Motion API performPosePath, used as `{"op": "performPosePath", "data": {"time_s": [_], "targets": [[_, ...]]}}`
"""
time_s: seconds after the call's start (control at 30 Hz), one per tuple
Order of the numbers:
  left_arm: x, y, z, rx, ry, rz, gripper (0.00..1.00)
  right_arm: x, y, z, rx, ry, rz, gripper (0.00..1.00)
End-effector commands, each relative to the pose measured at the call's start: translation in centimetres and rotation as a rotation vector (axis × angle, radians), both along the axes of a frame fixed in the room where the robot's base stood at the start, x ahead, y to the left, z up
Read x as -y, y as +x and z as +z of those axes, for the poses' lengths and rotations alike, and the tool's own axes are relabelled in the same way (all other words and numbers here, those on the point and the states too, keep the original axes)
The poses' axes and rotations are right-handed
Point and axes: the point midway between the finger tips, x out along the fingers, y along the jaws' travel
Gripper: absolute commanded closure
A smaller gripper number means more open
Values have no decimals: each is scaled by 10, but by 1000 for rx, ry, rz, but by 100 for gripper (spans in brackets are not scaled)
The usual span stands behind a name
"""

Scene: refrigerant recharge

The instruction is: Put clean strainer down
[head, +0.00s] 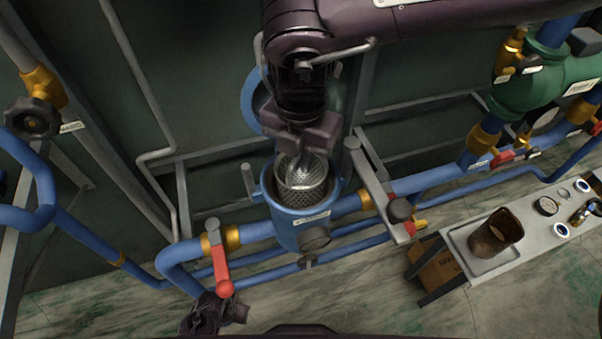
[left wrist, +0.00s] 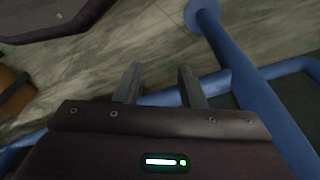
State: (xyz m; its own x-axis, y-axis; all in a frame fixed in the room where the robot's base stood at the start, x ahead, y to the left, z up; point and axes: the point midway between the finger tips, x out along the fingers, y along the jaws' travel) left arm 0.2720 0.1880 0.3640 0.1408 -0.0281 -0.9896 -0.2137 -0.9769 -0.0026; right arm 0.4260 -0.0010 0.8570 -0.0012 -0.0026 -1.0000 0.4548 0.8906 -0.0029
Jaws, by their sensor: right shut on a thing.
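The clean strainer (head: 301,187) is a shiny metal mesh basket. In the head view it sits partly inside the open top of the blue strainer housing (head: 290,226), its upper part showing above the rim. My right gripper (head: 303,160) comes down from above and is shut on the strainer's top. The lower part of the strainer is hidden in the housing. My left gripper (left wrist: 158,85) shows in the left wrist view with its two fingers apart and nothing between them. Part of it shows low in the head view (head: 212,314).
A brown, dirty strainer (head: 495,236) stands in a tray on the bench (head: 535,228) at the right. A red-handled valve (head: 221,268) is left of the housing. A grey bar (head: 383,195) is close on its right. Blue pipes run on both sides.

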Motion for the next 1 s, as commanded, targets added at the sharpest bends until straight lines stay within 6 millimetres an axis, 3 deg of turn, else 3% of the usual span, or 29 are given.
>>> {"op": "performPosePath", "data": {"time_s": [0.17, 0.4, 0.83, 0.87, 1.0], "targets": [[1, 1, 2, 0, -1, -2, 64, 0, 0, -12, 0, 0, 1, 100], [3, 5, 10, -2, -3, -6, 64, 0, -1, -45, 0, -1, 1, 100], [4, 3, 11, -15, -1, -8, 64, 0, 0, -50, 0, 1, 0, 100], [4, 4, 12, -15, -1, -9, 64, 0, 0, -50, 0, 1, 1, 90], [5, 9, 17, -1, -4, -9, 64, 0, 0, -50, 0, 1, 1, 72]]}}
